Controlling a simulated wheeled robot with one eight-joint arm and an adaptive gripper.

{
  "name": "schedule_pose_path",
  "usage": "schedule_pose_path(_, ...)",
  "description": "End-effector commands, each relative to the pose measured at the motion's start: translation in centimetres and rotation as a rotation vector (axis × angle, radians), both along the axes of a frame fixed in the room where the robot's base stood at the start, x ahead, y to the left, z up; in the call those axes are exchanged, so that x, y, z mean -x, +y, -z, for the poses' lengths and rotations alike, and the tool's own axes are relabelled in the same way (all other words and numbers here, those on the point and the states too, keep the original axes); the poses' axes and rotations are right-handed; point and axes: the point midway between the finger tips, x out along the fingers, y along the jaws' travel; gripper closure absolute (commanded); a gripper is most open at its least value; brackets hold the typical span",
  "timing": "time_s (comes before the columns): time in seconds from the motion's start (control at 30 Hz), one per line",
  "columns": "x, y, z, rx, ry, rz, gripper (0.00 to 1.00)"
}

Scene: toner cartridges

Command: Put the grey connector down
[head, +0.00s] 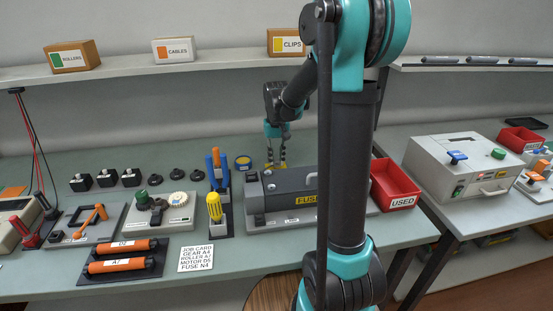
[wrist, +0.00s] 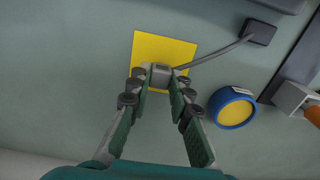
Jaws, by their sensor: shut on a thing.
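The grey connector (wrist: 161,72) is between my gripper's fingertips (wrist: 160,84) in the wrist view. A grey cable (wrist: 215,53) runs from it to a dark block (wrist: 259,31) at the upper right. The connector appears over a yellow square (wrist: 150,48) on the bench; whether it touches the square I cannot tell. In the head view my gripper (head: 276,162) is low behind the grey fuser unit (head: 285,195), and the connector is too small to make out there.
A blue-rimmed yellow roll (wrist: 234,108) lies right of my gripper. A stand with blue and orange tools (head: 219,168) is left of it in the head view. A red USED bin (head: 394,184) stands to the right. Bare bench lies left of the yellow square.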

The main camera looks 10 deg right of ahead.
Motion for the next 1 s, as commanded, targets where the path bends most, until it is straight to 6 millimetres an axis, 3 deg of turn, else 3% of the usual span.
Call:
schedule_pose_path(0.07, 0.0, 0.0, 0.2, 0.000, 0.000, 0.000, 1.00)
schedule_pose_path(0.1, 0.0, 0.0, 0.2, 0.000, 0.000, 0.000, 0.76)
schedule_pose_path(0.23, 0.0, 0.0, 0.2, 0.000, 0.000, 0.000, 0.60)
schedule_pose_path(0.67, 0.0, 0.0, -0.8, 0.000, 0.000, 0.000, 0.60)
schedule_pose_path(1.0, 0.0, 0.0, -7.0, 0.000, 0.000, 0.000, 0.60)
